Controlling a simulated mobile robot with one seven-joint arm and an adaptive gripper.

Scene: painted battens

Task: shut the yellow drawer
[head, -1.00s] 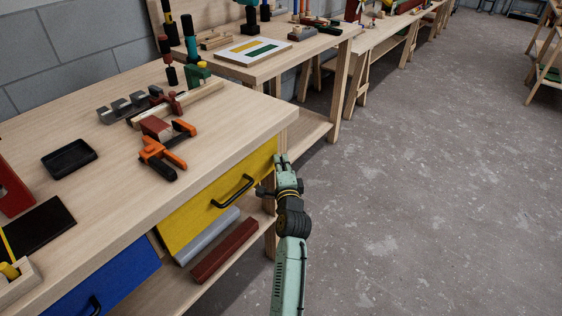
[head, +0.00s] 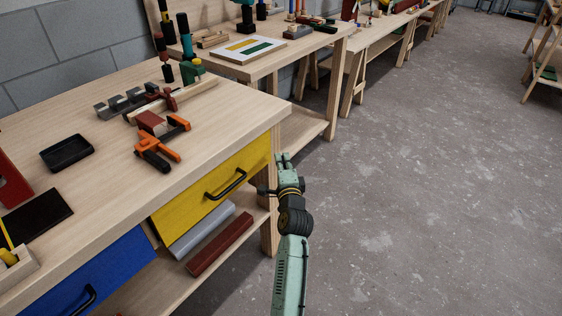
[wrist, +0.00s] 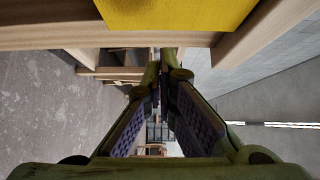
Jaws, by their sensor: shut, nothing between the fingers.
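The yellow drawer (head: 212,192) is under the near bench top in the head view, with a black bar handle (head: 226,185) on its front. I cannot tell clearly how far it stands out. Its yellow face also shows at the top of the wrist view (wrist: 180,14), in front of pale wood. My gripper (head: 285,160) is just right of the drawer's right end, apart from the handle. In the wrist view its fingers (wrist: 163,72) come together at the tips, shut and empty.
A blue drawer (head: 95,272) with a black handle is at lower left. A grey bar (head: 203,230) and a dark red bar (head: 220,244) lie on the shelf below. An orange clamp (head: 163,140) lies on the bench top (head: 232,120). The floor (head: 430,200) at right is clear.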

